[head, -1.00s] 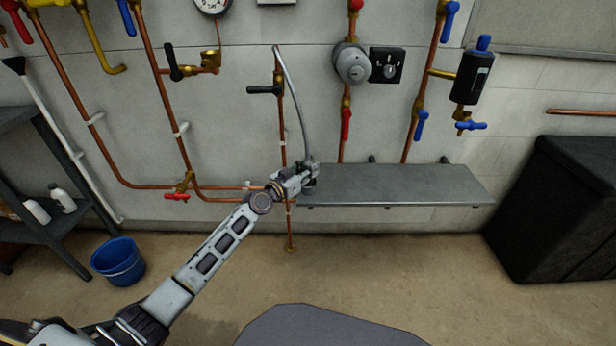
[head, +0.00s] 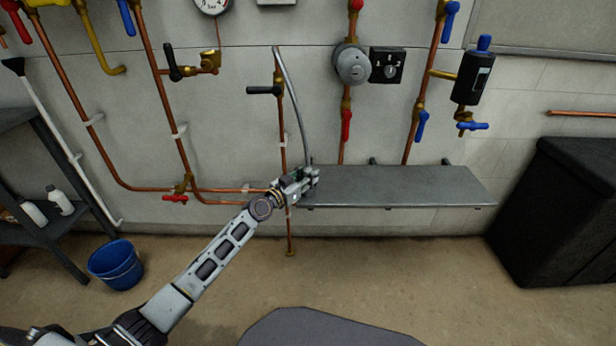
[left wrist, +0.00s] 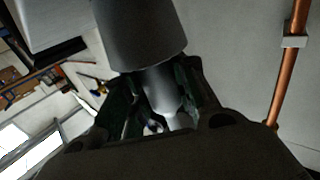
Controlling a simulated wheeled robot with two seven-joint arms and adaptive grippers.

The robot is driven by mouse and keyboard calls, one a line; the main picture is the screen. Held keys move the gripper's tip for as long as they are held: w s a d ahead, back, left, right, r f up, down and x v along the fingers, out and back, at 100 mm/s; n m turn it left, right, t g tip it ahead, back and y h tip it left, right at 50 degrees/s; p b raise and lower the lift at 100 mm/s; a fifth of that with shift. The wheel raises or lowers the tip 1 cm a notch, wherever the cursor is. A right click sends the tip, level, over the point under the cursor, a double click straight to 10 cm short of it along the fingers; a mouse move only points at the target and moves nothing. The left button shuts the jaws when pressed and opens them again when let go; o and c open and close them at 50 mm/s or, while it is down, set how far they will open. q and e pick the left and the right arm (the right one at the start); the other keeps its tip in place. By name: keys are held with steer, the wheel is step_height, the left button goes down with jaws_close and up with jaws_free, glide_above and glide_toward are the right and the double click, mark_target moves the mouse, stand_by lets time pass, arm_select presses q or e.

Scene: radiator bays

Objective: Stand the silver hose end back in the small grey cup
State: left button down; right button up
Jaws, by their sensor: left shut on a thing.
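My left gripper (head: 312,176) is shut on the silver hose end, at the left end of the grey shelf (head: 400,186). The silver hose (head: 295,95) arches down from the wall pipe into the gripper. In the left wrist view a pale grey stem (left wrist: 162,95) sits between the fingers, joined to or against a wider dark grey cylinder (left wrist: 140,35). I cannot tell whether that cylinder is part of the hose end or the cup. The small grey cup cannot be made out in the head view; the gripper may hide it. My right gripper is not in view.
Copper pipes with a black-handled valve (head: 264,90) and a red-handled valve (head: 346,125) run on the wall behind. A blue bucket (head: 116,265) stands on the floor at left, and a black cabinet (head: 560,215) at right. The shelf top is clear to the right.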

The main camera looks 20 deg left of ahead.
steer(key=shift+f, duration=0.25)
arm_select(q)
steer(key=shift+f, duration=0.1)
steer(key=c, duration=1.1)
jaws_free()
steer(key=shift+c, duration=0.2)
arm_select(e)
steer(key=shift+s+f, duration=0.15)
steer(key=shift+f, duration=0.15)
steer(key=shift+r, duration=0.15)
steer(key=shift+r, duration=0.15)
